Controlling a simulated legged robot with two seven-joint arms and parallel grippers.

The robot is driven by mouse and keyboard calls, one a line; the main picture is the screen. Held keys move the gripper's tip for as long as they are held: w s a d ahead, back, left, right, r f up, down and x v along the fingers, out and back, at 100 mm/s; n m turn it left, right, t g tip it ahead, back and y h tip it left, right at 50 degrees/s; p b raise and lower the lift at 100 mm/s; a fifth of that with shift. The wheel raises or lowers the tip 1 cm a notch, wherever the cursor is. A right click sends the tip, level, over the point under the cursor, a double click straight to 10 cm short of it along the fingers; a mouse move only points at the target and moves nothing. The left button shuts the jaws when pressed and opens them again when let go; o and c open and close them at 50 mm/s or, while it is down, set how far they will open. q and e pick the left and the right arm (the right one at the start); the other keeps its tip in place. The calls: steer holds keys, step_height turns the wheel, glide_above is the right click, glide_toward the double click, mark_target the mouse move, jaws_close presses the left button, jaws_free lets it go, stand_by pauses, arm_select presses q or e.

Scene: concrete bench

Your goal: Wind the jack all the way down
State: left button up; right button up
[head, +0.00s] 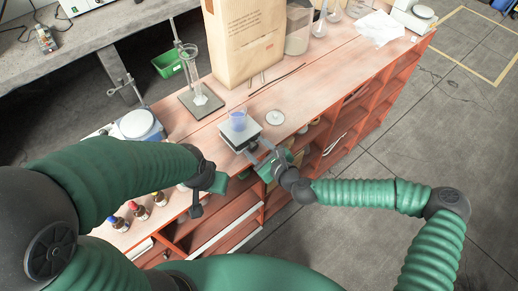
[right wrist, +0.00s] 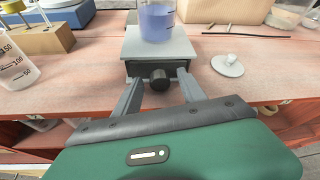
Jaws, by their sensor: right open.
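The jack (head: 228,140) stands near the front edge of the red bench, its grey top plate carrying a beaker of blue liquid (head: 238,119). In the right wrist view the jack's plate (right wrist: 190,45) and dark body show close up, with the beaker (right wrist: 157,22) on top. A black round knob (right wrist: 160,80) faces my right gripper (right wrist: 157,88). The gripper's two grey fingers are open, one on each side of the knob; I cannot tell whether they touch it. My left gripper (head: 205,192) hangs at the bench's front edge, left of the jack, its fingers unclear.
A white lidded disc (head: 275,117) lies right of the jack. A large paper bag (head: 243,45) and a glass cylinder on a stand (head: 194,80) are behind. Small dropper bottles (head: 140,209) stand at left. Open shelves (head: 350,115) lie under the bench.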

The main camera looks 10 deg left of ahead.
steer(key=p+v, duration=0.5)
steer(key=v, duration=1.1)
steer(key=shift+s+d+p, duration=0.2)
steer(key=shift+d+p, duration=0.1)
steer(key=shift+p, duration=0.05)
